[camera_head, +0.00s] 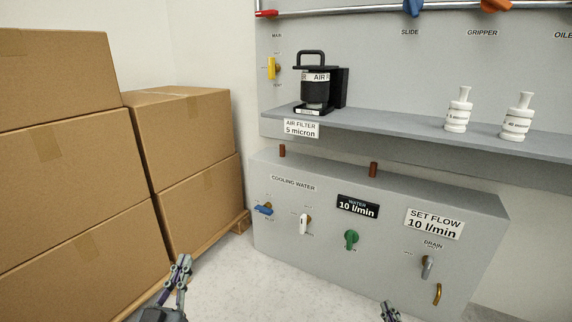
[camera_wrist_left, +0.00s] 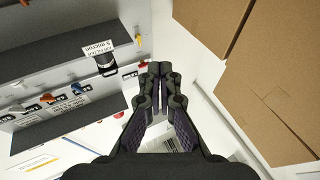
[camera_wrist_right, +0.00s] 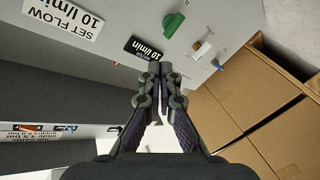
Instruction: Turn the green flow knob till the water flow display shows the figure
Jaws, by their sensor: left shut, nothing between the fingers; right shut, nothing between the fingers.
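The green flow knob (camera_head: 351,239) is on the front of the grey cooling water box, below the water flow display (camera_head: 358,206), which reads 10 l/min. The set flow sign (camera_head: 434,222) also reads 10 l/min. In the right wrist view the green knob (camera_wrist_right: 174,24) and the display (camera_wrist_right: 143,48) show past the fingertips, apart from them. My left gripper (camera_head: 183,262) is shut and empty, low in front of the boxes. My right gripper (camera_head: 388,308) is shut and empty at the bottom edge of the head view, below the knob and not touching it.
A blue lever (camera_head: 264,210), a white lever (camera_head: 303,223) and a grey drain lever (camera_head: 428,266) flank the knob. A shelf (camera_head: 400,131) with an air filter (camera_head: 316,84) and white bottles juts out above. Cardboard boxes (camera_head: 80,175) stand at left. The floor before the box is clear.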

